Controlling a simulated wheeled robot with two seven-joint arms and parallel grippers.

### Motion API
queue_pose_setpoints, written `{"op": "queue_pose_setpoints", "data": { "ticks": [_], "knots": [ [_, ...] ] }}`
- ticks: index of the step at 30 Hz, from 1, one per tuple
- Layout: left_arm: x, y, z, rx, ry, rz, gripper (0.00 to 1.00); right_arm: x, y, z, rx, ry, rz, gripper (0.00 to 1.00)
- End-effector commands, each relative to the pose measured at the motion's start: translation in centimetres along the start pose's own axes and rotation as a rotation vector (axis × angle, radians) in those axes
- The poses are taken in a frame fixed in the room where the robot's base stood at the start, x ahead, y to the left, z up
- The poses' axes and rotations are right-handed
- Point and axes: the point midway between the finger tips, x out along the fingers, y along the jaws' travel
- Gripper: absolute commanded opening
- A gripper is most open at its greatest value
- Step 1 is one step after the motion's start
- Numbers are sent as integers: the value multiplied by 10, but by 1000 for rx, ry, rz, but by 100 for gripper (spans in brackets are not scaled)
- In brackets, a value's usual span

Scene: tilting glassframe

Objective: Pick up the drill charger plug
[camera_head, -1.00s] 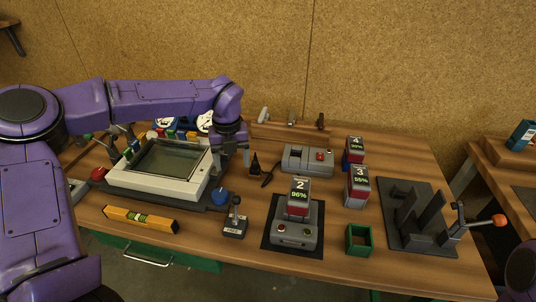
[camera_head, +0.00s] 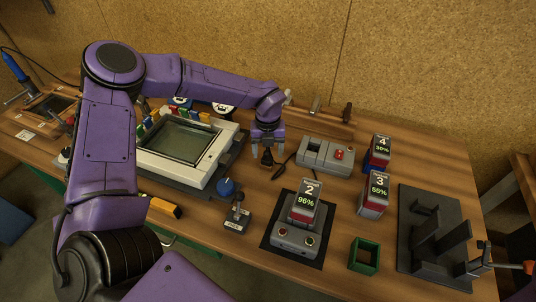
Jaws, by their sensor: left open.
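The drill charger plug (camera_head: 267,158) is a small black piece on the wooden bench, right of the framed glass panel. My left gripper (camera_head: 268,155) points down over it with open fingers, one on each side. The fingers hide part of the plug, and I cannot tell whether they touch it. A black cord (camera_head: 284,168) lies beside the plug, near the grey box with a red button (camera_head: 325,154). My right gripper is not in view.
The glass frame (camera_head: 190,145) stands left of the gripper, with a blue knob (camera_head: 226,187) at its corner. A small black stand (camera_head: 237,215), battery 2 (camera_head: 305,202) on its grey base, and batteries 3 (camera_head: 374,195) and 4 (camera_head: 378,153) stand nearby.

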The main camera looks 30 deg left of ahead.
Motion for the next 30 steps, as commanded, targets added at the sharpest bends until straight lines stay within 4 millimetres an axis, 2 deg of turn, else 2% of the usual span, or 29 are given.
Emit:
{"op": "queue_pose_setpoints", "data": {
  "ticks": [4, 10, 11, 15, 25, 30],
  "knots": [
    [15, 1, 1, -3, -1, 0, 70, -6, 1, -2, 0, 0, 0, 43],
    [17, 2, 1, -4, -2, -2, 70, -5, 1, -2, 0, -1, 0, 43],
    [17, 2, 1, -4, -2, -2, 64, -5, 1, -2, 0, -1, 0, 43],
    [17, 2, 1, -4, -2, -1, 18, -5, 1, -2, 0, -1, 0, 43],
    [15, 2, 1, -4, -2, -2, 18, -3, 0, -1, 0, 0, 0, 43],
    [0, 1, 2, -4, -6, -5, 18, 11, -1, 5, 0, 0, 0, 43]
  ]
}}
